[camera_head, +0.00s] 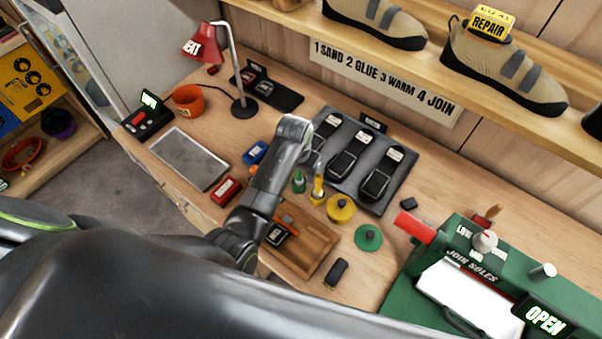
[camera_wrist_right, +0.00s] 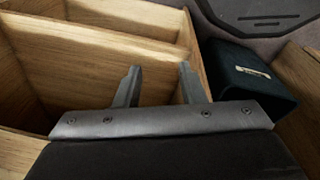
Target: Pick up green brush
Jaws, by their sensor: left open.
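A small green upright item (camera_head: 299,184), which looks like the green brush, stands on the bench beside a yellow one (camera_head: 318,191). A flat yellow round pot or lid (camera_head: 341,209) and a green one (camera_head: 368,238) lie to the right. My left arm reaches across the bench, and my left gripper (camera_head: 315,165) is close above the green and yellow items. It is open; its fingers are small and partly hidden by the wrist. My right gripper (camera_wrist_right: 160,86) is open and empty, near wooden compartments in the right wrist view.
A grey mat (camera_head: 398,199) with several black soles lies behind. A wooden tray (camera_head: 318,247), a red block (camera_head: 225,190) and a blue block (camera_head: 255,152) are near the arm. A green machine (camera_head: 465,222) stands at right. A red lamp (camera_head: 203,45) stands at back left.

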